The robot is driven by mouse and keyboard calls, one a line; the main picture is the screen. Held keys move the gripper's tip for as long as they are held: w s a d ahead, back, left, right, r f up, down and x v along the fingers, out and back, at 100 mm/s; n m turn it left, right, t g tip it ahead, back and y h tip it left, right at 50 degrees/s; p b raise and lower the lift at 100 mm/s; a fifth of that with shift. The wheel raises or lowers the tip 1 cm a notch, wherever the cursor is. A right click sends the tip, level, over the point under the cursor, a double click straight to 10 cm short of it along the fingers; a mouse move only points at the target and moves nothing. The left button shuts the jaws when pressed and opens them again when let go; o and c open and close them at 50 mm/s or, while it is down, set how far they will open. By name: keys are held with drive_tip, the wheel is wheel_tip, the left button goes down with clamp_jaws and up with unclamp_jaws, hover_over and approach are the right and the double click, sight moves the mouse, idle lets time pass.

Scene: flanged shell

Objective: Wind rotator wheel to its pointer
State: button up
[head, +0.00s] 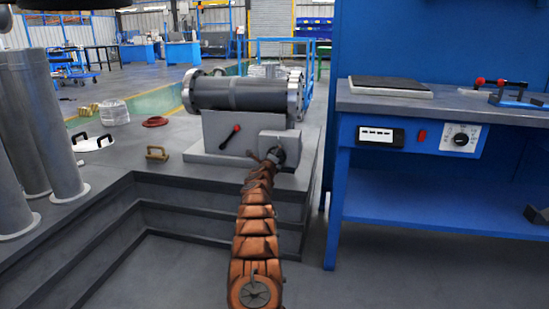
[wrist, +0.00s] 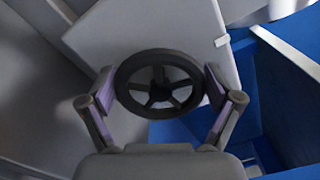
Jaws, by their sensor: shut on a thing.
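The rotator wheel (wrist: 128,103), dark with several spokes, shows in the middle of the wrist view. My gripper (wrist: 159,92) has one finger on each side of its rim and is shut on it. In the head view my gripper (head: 273,157) is at the light grey box (head: 290,139) on the front of the rotator, at the end of my orange arm. The wheel is mostly hidden there. A grey flanged shell (head: 240,95) lies level on the rotator's grey stand (head: 225,128). A small light tab (wrist: 222,41), possibly the pointer, shows beside the box's edge.
A blue workbench (head: 440,210) stands close on the right. Grey steps (head: 170,210) lie at the lower left, and grey pipes (head: 50,130) stand far left.

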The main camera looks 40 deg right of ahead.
idle(0.4)
drive_tip(key=o, duration=0.9)
drive_tip(key=shift+c, duration=0.2)
drive_tip(key=shift+a, duration=0.15)
drive_tip(key=v, duration=0.7)
idle(0.4)
drive_tip(key=shift+s+a, duration=0.1)
drive_tip(key=shift+a, duration=0.05)
idle(0.5)
